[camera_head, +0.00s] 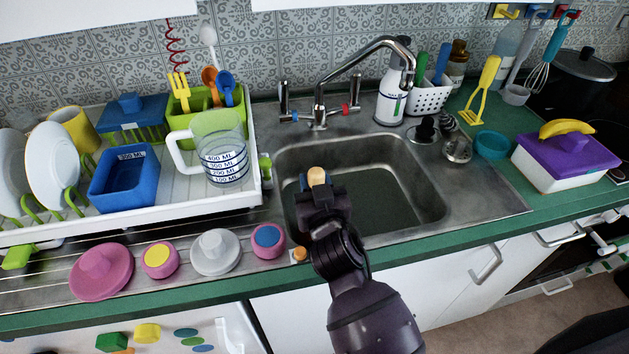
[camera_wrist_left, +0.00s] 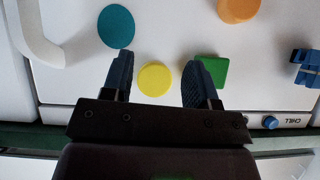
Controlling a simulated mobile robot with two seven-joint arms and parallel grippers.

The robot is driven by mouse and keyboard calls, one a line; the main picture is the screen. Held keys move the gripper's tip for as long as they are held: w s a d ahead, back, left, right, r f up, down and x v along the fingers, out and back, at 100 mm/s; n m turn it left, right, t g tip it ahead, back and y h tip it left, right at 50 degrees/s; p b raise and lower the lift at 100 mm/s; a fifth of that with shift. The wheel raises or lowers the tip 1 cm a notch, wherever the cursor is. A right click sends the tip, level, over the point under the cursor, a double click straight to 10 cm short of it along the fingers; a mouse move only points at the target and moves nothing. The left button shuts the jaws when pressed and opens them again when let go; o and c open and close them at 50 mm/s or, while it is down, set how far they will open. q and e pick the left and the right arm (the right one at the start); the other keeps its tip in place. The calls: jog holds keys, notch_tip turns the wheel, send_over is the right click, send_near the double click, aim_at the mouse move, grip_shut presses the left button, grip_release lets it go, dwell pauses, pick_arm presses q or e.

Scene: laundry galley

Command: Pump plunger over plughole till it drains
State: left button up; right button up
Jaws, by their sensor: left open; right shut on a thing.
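The sink (camera_head: 425,203) has dark, greenish murky water in its basin. My right gripper (camera_head: 320,188) is over the front left part of the basin, shut on the plunger. Only the plunger's light wooden handle end (camera_head: 317,176) shows, sticking up above the fingers. The plunger's cup and the plughole are hidden by my gripper and arm or by the water, so I cannot tell whether they touch. My left gripper (camera_wrist_left: 157,70) is open and empty in the left wrist view, facing a white appliance front with coloured magnets.
The tap (camera_head: 330,90) arches over the back of the basin. A dish rack (camera_head: 200,203) with a measuring jug (camera_head: 222,160) stands close on the left. Lids (camera_head: 214,252) lie in front of it. A white bottle (camera_head: 393,95) and a dark stopper-like piece (camera_head: 426,128) stand behind right.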

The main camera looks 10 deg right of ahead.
jog(key=shift+r, duration=0.45)
pick_arm(q)
jog(key=shift+s+a+r, duration=0.1)
jog(key=shift+s+r, duration=0.15)
jog(key=shift+s, duration=0.1)
jog(key=shift+w+f, duration=0.3)
jog(key=shift+f, duration=0.05)
pick_arm(e)
jog(key=shift+f, duration=0.5)
pick_arm(q)
jog(key=shift+s+f, duration=0.1)
jog(key=shift+f, duration=0.05)
pick_arm(e)
jog(key=shift+f, duration=0.15)
pick_arm(q)
jog(key=shift+s+f, duration=0.1)
jog(key=shift+s, duration=0.05)
pick_arm(e)
jog(key=shift+r+p, duration=0.3)
jog(key=shift+r, duration=0.25)
pick_arm(q)
jog(key=shift+w+r, duration=0.25)
jog(key=shift+r, duration=0.25)
jog(key=shift+w+r, duration=0.2)
jog(key=shift+r, duration=0.3)
pick_arm(e)
jog(key=shift+a+r, duration=0.1)
